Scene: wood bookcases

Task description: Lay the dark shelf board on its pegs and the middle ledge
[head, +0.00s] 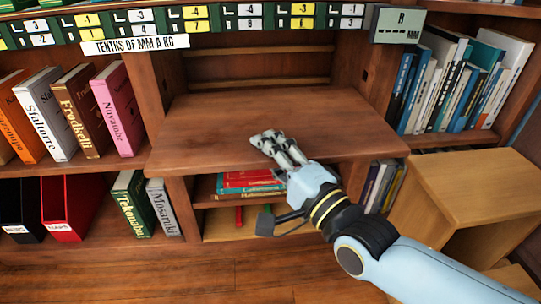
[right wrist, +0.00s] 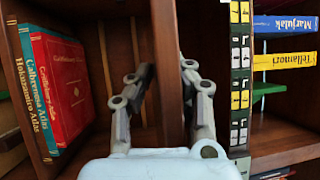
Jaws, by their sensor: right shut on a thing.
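The dark shelf board (head: 230,115) lies roughly flat across the middle bay of the bookcase. Its front edge juts out past the side shelves. My right gripper (head: 268,138) is shut on the board near the middle of its front edge, with finger parts showing above the top face. In the right wrist view the board (right wrist: 168,45) appears edge-on between the fingers (right wrist: 165,72). The pegs and the middle ledge are hidden, so I cannot tell whether the board touches them. My left gripper is not in view.
Books fill the left shelf (head: 80,110) and the right shelf (head: 465,80). Red and green books (head: 250,180) lie below the board. A row of number labels (head: 190,20) and a grey sign (head: 397,25) run above. A wooden stool-like block (head: 480,180) stands at right.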

